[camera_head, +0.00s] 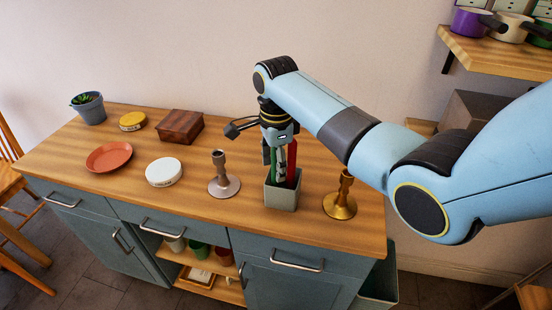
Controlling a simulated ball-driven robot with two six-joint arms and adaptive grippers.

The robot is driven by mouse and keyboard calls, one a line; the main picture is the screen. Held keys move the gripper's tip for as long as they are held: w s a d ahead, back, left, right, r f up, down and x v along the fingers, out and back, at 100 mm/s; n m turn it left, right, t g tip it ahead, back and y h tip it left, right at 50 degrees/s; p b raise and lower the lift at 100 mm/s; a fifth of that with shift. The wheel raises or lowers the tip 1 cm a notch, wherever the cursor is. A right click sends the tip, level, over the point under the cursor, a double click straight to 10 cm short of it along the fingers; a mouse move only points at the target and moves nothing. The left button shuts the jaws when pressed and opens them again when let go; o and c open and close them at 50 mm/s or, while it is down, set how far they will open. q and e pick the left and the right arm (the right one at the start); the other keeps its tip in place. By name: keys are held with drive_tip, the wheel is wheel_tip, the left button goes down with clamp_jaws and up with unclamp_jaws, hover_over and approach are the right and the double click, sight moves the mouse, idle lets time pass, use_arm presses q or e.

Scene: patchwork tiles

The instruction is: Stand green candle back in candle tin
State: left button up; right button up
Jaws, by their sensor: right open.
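The candle tin (281,195) is a square grey-green holder near the front of the wooden sideboard (130,170). A red candle (292,158) stands upright in it, on the right side. The green candle (274,160) shows as a narrow upright strip at the tin's left side, partly hidden by my right gripper; its lower end appears to be inside the tin. My right gripper (275,163) points down just over the tin, open, with its fingers around or beside the green candle. My left gripper is out of view.
A silvery candlestick (223,178) stands left of the tin and a brass candlestick (341,200) right of it, both close. A white round tin (163,172), terracotta plate (108,157), wooden box (181,126), yellow tin (132,121) and potted plant (90,108) sit farther left.

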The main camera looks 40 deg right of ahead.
wheel_tip(320, 180, up, 12)
drive_tip(key=shift+s+f, duration=0.1)
idle(0.8)
